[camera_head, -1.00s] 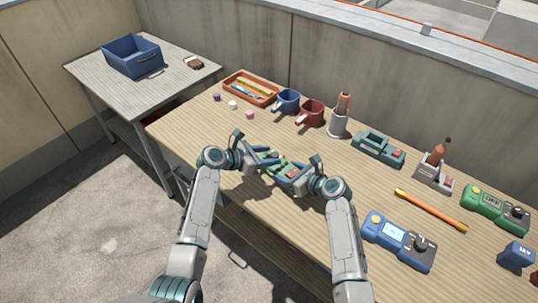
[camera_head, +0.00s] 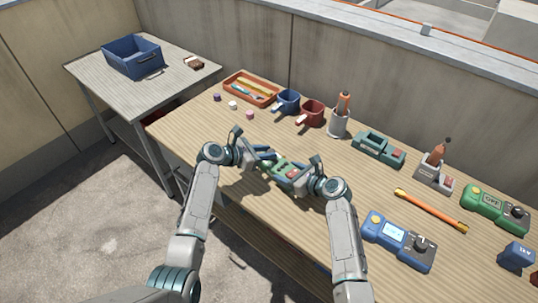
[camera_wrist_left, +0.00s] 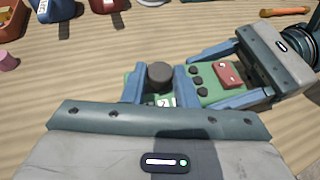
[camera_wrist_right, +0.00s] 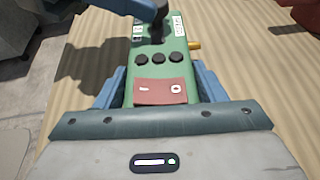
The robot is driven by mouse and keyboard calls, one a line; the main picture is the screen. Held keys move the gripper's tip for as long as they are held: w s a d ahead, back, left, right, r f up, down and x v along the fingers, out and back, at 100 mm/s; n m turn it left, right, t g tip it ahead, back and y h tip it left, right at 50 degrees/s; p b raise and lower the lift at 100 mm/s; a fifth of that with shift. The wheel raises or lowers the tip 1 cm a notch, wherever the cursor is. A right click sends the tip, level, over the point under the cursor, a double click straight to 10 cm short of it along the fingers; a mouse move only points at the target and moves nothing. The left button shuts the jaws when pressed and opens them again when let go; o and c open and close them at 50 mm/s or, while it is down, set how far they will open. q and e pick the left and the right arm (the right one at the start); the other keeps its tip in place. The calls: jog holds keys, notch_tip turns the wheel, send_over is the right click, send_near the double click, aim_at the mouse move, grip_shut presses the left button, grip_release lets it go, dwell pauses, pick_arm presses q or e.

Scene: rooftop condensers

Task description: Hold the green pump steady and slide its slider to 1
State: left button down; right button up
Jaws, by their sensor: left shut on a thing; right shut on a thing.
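The green pump (camera_head: 281,168) lies on the wooden table between my two grippers. In the right wrist view the pump (camera_wrist_right: 170,70) shows a red rocker switch (camera_wrist_right: 160,91), several black buttons and a brass stub. My right gripper (camera_head: 292,174) is shut across the pump's body at the switch end, a finger on each side. My left gripper (camera_head: 270,160) is shut on the black slider knob (camera_wrist_left: 160,77) at the other end. White labels (camera_wrist_right: 178,25) flank the slider; its exact position against them is unclear because my left fingers cover part of it.
The table left of the pump is mostly clear.

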pick_arm(q)
jog(key=shift+w+a+f, duration=0.1)
jog(key=shift+w+a, duration=0.6)
jog(key=shift+a, duration=0.1)
jog(key=c, duration=1.1)
grip_release()
jog(key=shift+c, duration=0.2)
jog(key=v, duration=1.2)
pick_arm(e)
jog(key=o, duration=1.5)
jog(key=shift+o, duration=0.4)
